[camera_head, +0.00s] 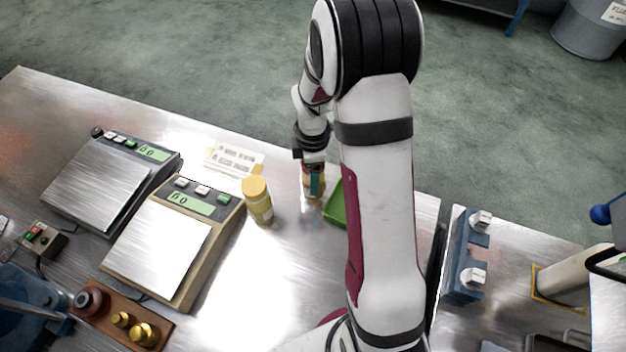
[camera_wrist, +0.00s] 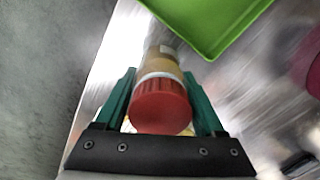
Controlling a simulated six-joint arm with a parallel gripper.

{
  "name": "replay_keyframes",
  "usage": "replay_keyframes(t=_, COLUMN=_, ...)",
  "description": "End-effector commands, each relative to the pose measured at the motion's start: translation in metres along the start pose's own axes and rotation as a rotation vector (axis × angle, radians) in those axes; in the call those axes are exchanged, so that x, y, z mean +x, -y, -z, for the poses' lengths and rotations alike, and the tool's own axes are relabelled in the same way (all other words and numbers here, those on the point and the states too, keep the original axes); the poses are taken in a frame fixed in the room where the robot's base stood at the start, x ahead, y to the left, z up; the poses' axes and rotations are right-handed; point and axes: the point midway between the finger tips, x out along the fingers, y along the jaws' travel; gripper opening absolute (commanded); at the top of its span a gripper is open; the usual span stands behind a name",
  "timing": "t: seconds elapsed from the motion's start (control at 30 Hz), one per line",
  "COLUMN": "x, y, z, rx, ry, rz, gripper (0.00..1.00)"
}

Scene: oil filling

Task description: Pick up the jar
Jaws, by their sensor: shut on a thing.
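A jar with a red ribbed lid (camera_wrist: 160,108) and a tan body is between the two green fingers of my gripper (camera_wrist: 159,80) in the wrist view. The fingers are shut on it, one on each side. In the head view my gripper (camera_head: 314,182) is at the table's far side, and only a small part of the held jar shows under it. I cannot tell whether its base touches the table. A second jar with a yellow lid (camera_head: 257,200) stands upright on the table, to the left of my gripper.
A green tray (camera_head: 336,206) lies just right of my gripper, partly behind my arm; it also shows in the wrist view (camera_wrist: 205,22). Two scales, one grey (camera_head: 92,183) and one beige (camera_head: 160,250), stand at left. A wooden weight block (camera_head: 105,312) is at front left.

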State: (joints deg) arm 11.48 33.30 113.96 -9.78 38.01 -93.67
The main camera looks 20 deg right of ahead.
Motion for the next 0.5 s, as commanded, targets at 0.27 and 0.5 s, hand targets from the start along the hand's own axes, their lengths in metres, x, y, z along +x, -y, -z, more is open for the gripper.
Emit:
replay_keyframes(t=0.27, x=-0.001, y=0.0, z=0.0, rx=0.0, ry=0.0, rz=-0.001, gripper=0.05)
replay_keyframes(t=0.5, x=-0.025, y=-0.001, z=0.0, rx=0.0, ry=0.0, rz=-0.004, gripper=0.05)
